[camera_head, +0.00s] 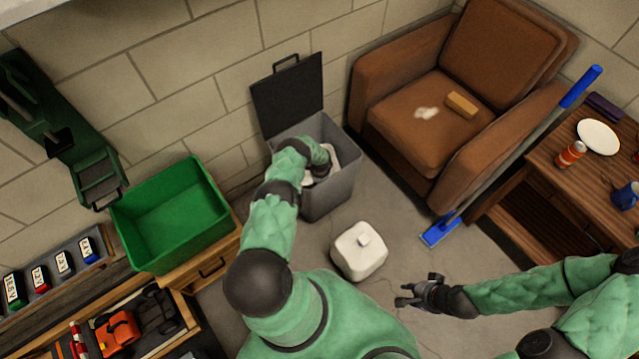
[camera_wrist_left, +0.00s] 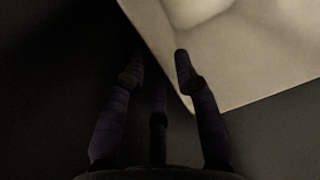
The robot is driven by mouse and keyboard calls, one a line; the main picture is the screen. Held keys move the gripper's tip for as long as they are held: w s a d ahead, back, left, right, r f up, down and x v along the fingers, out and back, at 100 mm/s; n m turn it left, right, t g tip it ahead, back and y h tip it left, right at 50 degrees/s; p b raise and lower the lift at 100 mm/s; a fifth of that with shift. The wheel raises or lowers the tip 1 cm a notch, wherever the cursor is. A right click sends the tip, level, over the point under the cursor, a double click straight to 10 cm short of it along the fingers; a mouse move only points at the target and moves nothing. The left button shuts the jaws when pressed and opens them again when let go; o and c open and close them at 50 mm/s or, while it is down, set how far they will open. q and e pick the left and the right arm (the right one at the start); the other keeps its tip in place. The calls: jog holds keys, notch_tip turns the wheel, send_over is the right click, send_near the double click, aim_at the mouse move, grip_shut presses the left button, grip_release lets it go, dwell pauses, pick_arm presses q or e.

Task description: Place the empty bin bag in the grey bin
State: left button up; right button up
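The grey bin (camera_head: 330,195) stands on the floor against the wall, its dark lid (camera_head: 288,97) open. A pale bag (camera_head: 347,154), seemingly the empty bin bag, shows inside its opening; my left arm hides part of it. My left gripper (camera_head: 320,170) is down in the bin mouth, its fingertips hidden in the head view. In the left wrist view its fingers (camera_wrist_left: 157,72) are apart, with the pale bag's edge (camera_wrist_left: 235,75) beside and behind them. My right gripper (camera_head: 408,293) is open and empty above the floor at the right.
A white, rounded block-like object with a knob on top (camera_head: 359,250) stands on the floor in front of the bin. A brown armchair (camera_head: 420,120) and a blue broom (camera_head: 440,230) are at the right. A green crate (camera_head: 175,215) is at the left. Floor around my right gripper is clear.

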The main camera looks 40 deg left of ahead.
pick_arm(q)
notch_tip(320, 180, up, 6)
jog(key=p, duration=0.2)
jog(key=shift+s+d, duration=0.15)
jog(key=shift+d, duration=0.1)
dwell(1.1)
